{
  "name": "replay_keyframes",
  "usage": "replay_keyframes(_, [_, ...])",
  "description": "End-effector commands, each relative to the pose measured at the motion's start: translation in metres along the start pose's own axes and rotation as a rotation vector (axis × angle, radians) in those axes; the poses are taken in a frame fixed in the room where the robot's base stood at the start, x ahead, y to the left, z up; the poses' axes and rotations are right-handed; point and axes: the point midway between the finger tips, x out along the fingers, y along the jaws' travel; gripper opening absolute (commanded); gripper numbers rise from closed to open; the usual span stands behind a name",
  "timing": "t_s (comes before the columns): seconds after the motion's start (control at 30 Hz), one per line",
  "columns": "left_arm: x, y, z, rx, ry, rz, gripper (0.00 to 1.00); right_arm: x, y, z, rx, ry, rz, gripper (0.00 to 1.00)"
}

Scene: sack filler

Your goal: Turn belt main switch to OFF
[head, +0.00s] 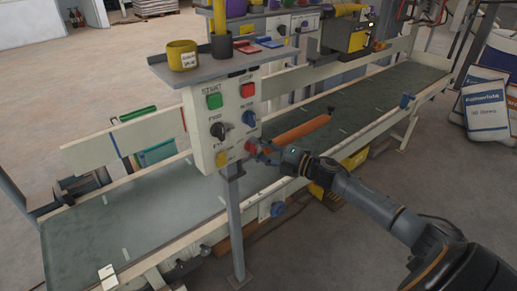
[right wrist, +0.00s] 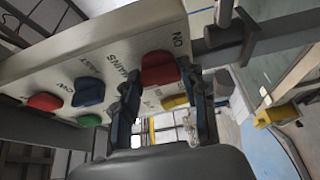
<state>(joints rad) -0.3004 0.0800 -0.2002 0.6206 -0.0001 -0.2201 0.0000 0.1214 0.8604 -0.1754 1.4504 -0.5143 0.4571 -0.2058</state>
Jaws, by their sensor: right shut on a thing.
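The control panel (head: 220,125) stands on a post at the front edge of the belt (head: 115,225). The red main switch knob (head: 252,147) is at its lower right, and it also shows in the right wrist view (right wrist: 160,69), near the lettering "MAINS" and "ON". My right gripper (head: 262,151) reaches in from the right and is shut on the red knob; its two fingers flank the knob in the right wrist view. The fingers partly cover the knob, and its exact pointer direction is hard to tell. My left gripper is not in view.
An orange bar (head: 302,130) lies along the belt. White sacks (head: 485,105) stand at right.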

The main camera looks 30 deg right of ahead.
Motion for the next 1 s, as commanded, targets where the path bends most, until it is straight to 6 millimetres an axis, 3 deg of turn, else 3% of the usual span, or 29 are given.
replay_keyframes(0.47, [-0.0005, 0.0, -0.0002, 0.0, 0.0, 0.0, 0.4, -0.0001, -0.0016, -0.001, -0.016, 0.002, -0.009, 0.12])
replay_keyframes(0.5, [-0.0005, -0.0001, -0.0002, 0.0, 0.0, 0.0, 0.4, -0.0001, -0.0017, -0.001, -0.016, 0.002, -0.009, 0.45])
replay_keyframes(0.6, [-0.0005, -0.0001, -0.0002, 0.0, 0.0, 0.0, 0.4, -0.0001, -0.0016, -0.0009, -0.015, 0.002, -0.009, 0.65])
replay_keyframes(1.0, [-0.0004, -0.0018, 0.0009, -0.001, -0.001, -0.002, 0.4, -0.0038, -0.0011, -0.0003, -0.013, 0.0, -0.008, 0.66])
